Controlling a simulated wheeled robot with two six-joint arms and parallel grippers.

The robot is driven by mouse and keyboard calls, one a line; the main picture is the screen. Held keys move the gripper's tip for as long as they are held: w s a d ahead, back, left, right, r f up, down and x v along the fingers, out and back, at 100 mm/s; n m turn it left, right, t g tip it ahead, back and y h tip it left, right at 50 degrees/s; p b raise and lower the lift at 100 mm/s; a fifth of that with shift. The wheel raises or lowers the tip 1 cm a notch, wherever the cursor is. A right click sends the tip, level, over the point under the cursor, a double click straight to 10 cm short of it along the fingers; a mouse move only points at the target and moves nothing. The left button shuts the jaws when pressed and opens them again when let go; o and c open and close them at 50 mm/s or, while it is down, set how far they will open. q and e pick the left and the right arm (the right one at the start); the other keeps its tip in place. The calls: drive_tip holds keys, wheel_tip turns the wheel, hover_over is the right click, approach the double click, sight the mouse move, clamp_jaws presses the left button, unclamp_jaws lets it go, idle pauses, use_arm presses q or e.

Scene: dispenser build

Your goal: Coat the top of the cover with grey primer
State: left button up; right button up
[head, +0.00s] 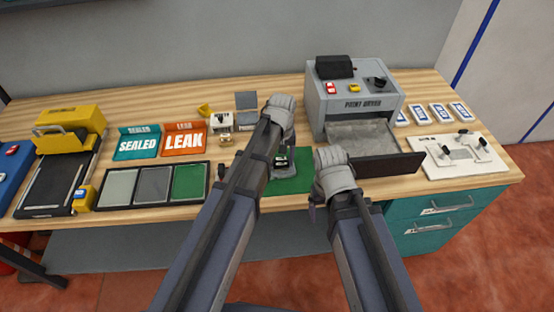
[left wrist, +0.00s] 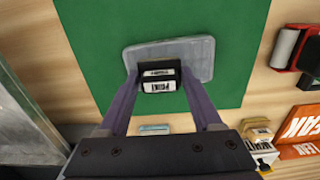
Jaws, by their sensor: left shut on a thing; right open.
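The cover looks like a pale grey flat slab with rounded corners (left wrist: 198,55), lying on a green mat (left wrist: 225,85). My left gripper (left wrist: 160,92) is shut on a small black block with a white label (left wrist: 158,78), its print only partly legible. The block is over the slab's near edge in the left wrist view; I cannot tell whether it touches. In the head view my left gripper (head: 281,158) is above the mat (head: 292,178) and largely hides the slab. My right gripper (head: 314,206) is open and empty at the table's front edge, right of the mat.
A black tray (head: 153,204) holds light grey, dark grey and green pads. Behind it stand SEALED (head: 137,144) and LEAK (head: 184,140) signs. A grey machine with an open drawer (head: 355,100) stands right of the mat. A white fixture board (head: 458,168) lies further right.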

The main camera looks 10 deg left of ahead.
sight(294, 165)
use_arm(q)
drive_tip(key=shift+w+d, duration=0.25)
drive_tip(key=shift+d, duration=0.55)
drive_tip(key=shift+w+d, duration=0.3)
drive_tip(key=shift+d, duration=0.45)
drive_tip(key=shift+w+d, duration=0.25)
drive_tip(key=shift+d, duration=0.45)
drive_tip(key=shift+f, duration=0.1)
drive_tip(key=shift+s+a, duration=0.1)
drive_tip(key=shift+s+a, duration=0.25)
drive_tip(key=shift+a, duration=0.45)
drive_tip(key=shift+s+a, duration=0.2)
drive_tip(key=shift+a, duration=0.5)
